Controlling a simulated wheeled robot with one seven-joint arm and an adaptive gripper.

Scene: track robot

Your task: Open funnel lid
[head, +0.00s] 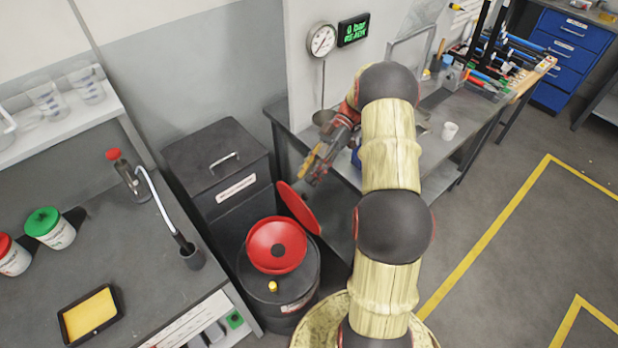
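The red funnel (287,237) sits on top of a black drum (265,307), and I can see down into its bowl to the dark centre. The round red lid (299,210) stands tilted up at the funnel's right rear edge, clear of the bowl. My gripper (308,175) is just above and behind the lid, near its upper edge. Its fingers are small and partly blurred, so I cannot tell whether they are open or touch the lid.
A dark lidded bin (218,165) stands behind the drum. A bench (155,285) with jars and a bottle is at left. Another workbench (432,150) is behind my arm. A pressure gauge (321,40) hangs on the wall. The floor at right is clear.

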